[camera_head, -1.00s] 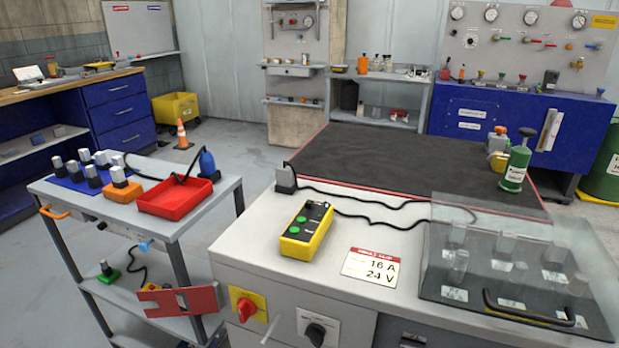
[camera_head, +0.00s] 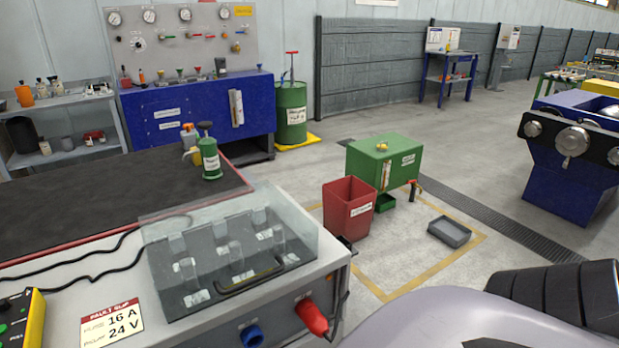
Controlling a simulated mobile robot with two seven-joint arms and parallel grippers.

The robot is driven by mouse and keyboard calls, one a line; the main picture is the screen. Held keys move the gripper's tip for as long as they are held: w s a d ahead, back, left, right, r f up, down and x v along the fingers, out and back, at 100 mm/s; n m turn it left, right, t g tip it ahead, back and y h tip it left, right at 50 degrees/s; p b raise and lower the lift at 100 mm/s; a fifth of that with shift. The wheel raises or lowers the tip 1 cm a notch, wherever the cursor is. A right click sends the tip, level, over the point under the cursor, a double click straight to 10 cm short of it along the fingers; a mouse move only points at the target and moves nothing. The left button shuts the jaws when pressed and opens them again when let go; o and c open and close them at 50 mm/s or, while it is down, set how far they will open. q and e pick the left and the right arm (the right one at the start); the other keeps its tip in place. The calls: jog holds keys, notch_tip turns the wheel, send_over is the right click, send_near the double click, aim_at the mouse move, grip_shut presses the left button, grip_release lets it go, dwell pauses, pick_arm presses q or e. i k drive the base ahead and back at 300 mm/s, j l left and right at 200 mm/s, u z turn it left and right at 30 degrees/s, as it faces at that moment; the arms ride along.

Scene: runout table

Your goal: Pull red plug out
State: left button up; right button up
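A red plug (camera_head: 311,317) sticks out of the front face of the grey-white bench (camera_head: 345,252), near its right corner. Its far end meets the face, so its socket is hidden. A blue round connector or socket (camera_head: 251,336) is on the same face, to its left. Part of my own body fills the bottom right corner of the head view. Neither of my grippers shows.
A clear-covered panel (camera_head: 160,290) with a black handle and a fault slip (camera_head: 110,318) are on the bench top. On the floor to the right stand a red bin (camera_head: 348,210), a green tank (camera_head: 384,168) and a grey tray (camera_head: 449,231). Open floor lies around them.

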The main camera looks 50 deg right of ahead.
aim_at(317, 324)
jog(key=z, duration=1.6)
jog(key=l+u, duration=0.15)
jog(key=u, duration=0.2)
jog(key=l+u, duration=0.15)
jog(key=u, duration=0.2)
jog(key=i+l+u, duration=0.1)
jog(key=u, duration=0.2)
jog(key=l+u, duration=0.2)
jog(key=l, duration=0.2)
jog(key=k+l+u, duration=0.1)
jog(key=l+u, duration=0.15)
jog(key=k+l, duration=0.1)
jog(key=l, duration=0.35)
jog(key=l+u, duration=0.1)
jog(key=l, duration=0.4)
jog(key=k+l, duration=0.2)
jog(key=l, duration=0.25)
jog(key=k+l+u, duration=0.1)
jog(key=l, duration=0.4)
